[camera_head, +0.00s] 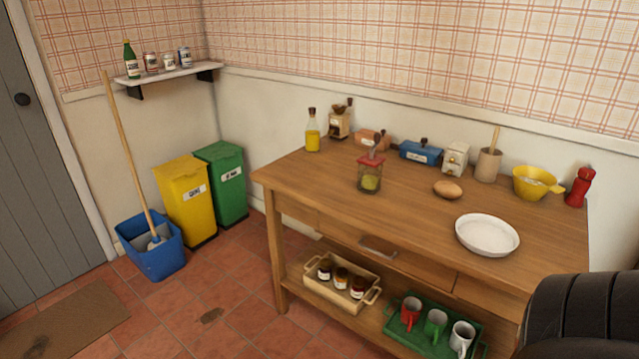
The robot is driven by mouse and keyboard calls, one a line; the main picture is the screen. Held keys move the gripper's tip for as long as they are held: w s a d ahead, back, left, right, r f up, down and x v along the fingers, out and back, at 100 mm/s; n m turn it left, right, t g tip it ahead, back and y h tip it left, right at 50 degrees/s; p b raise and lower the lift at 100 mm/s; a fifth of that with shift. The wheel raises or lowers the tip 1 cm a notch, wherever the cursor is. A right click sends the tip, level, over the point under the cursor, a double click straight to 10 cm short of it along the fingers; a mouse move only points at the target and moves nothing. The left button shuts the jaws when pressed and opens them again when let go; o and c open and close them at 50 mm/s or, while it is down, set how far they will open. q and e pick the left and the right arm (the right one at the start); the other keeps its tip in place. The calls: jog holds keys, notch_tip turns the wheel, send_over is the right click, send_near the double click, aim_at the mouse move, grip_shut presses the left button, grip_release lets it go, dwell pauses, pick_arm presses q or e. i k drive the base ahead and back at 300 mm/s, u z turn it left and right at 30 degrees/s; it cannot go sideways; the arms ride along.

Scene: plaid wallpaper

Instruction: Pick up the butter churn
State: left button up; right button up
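The butter churn (370,177) looks to be the glass jar with a red lid and a crank handle on top. It stands upright on the wooden table (400,215), left of the middle, and holds something yellow-green low inside. Free tabletop lies in front of it and to its left. Neither of my grippers is in the head view, and nothing touches the churn there.
A crate (322,297) stands on the lower shelf.

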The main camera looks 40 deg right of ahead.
aim_at(369, 174)
jog(key=u, duration=0.1)
jog(key=i, duration=1.25)
jog(key=z, duration=1.05)
jog(key=i, duration=1)
jog(key=z, duration=1.15)
